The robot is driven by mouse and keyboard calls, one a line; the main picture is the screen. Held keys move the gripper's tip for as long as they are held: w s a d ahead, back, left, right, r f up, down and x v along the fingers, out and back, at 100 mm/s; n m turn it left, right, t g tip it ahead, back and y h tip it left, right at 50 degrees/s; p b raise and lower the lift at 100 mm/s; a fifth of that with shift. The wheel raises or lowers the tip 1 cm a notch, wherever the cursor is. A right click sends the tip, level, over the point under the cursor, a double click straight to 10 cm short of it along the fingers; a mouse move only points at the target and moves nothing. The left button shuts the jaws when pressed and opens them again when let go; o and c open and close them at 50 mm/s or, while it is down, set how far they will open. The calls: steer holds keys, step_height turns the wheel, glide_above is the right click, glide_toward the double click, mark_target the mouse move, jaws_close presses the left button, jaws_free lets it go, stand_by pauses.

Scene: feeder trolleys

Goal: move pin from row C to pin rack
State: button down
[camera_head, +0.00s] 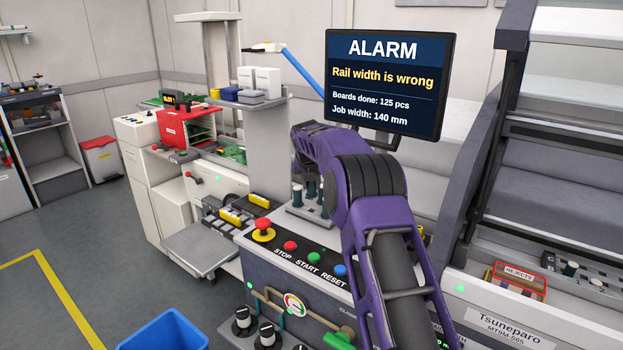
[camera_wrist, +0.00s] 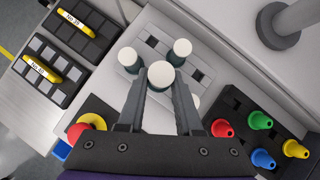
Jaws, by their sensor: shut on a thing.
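My gripper (camera_wrist: 160,100) is shut on a white-topped pin (camera_wrist: 161,75) in the wrist view. The pin rack is a pale plate with dark square holes (camera_wrist: 200,77), below the gripper. Other white-topped, dark green pins (camera_wrist: 182,48) stand at the rack, one at its left (camera_wrist: 128,57), one partly hidden behind the right finger. I cannot tell whether the held pin touches the rack. In the head view the rack (camera_head: 298,210) with dark pins stands behind the button panel; my arm hides part of it. A strip marked C (camera_head: 551,258) with pins (camera_head: 571,268) lies at the right.
A black block with coloured pegs (camera_wrist: 262,158) is right of the rack. A red stop button (camera_head: 263,224) sits on the panel (camera_head: 285,262) in front. Black feeder boxes with yellow handles (camera_wrist: 75,20) lie left. The alarm screen (camera_head: 388,85) and a grey post (camera_wrist: 278,28) stand nearby.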

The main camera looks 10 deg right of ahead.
mark_target(311, 193)
steer(key=shift+f+b, duration=1.65)
steer(key=shift+f, duration=0.95)
steer(key=shift+c, duration=1.4)
jaws_free()
step_height(311, 193, up, 3)
steer(key=p, duration=0.3)
steer(key=shift+r+p, duration=0.3)
steer(key=shift+r, duration=2.15)
steer(key=shift+r, duration=0.1)
